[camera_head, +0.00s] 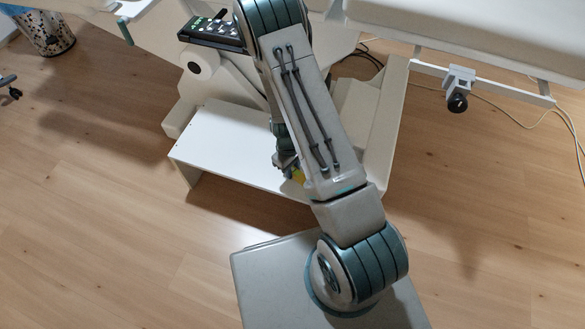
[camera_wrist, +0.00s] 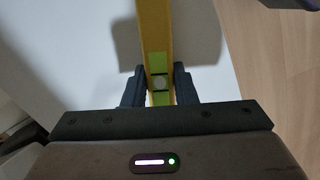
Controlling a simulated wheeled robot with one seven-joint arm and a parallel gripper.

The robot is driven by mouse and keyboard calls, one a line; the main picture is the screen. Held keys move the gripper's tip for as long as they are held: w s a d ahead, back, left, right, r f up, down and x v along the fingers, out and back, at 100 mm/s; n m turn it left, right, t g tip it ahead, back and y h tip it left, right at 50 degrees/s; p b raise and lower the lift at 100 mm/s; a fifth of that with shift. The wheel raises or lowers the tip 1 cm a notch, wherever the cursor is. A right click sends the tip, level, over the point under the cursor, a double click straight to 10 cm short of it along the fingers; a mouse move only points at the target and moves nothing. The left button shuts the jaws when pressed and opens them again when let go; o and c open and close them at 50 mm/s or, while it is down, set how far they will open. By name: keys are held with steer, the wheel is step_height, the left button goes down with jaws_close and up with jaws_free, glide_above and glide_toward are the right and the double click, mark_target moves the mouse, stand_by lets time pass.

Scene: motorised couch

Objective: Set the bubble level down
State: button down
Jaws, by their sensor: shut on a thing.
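The bubble level is a long yellow bar with a green vial window (camera_wrist: 158,68) in the wrist view. My gripper (camera_wrist: 159,85) is shut on it, with one dark finger on each side. The bar runs away from the gripper toward the top of the picture, over a white surface. A shadow lies beside it on that surface; I cannot tell whether the bar touches it. In the head view only a small yellow bit of the level (camera_head: 298,175) shows beside my arm, above the white shelf (camera_head: 225,145). My arm hides the rest of the level and most of the gripper there.
The white shelf is part of the couch's base, with a raised side panel (camera_head: 392,130) at right. A handset with buttons (camera_head: 212,32) lies above the shelf. The couch top (camera_head: 470,22) overhangs at upper right. Wooden floor (camera_head: 90,210) is open at left.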

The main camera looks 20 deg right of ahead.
steer(key=c, duration=1.2)
jaws_free()
steer(key=shift+f, duration=0.15)
steer(key=shift+o, duration=0.2)
step_height(320, 180, up, 30)
steer(key=s+a+f+m+t+y+p, duration=0.1)
steer(key=s+a+m+p, duration=0.15)
steer(key=p, duration=0.25)
steer(key=s+d+r+m+t, duration=0.1)
steer(key=s+d+r+m, duration=0.1)
steer(key=s+r, duration=0.9)
steer(key=shift+s+r+m, duration=0.25)
steer(key=shift+r+m, duration=0.2)
steer(key=shift+m, duration=0.4)
step_height(320, 180, up, 32)
steer(key=t+p, duration=0.2)
steer(key=p, duration=2.6)
steer(key=shift+d+f+p, duration=0.15)
steer(key=shift+d+p, duration=0.1)
steer(key=shift+p, duration=0.15)
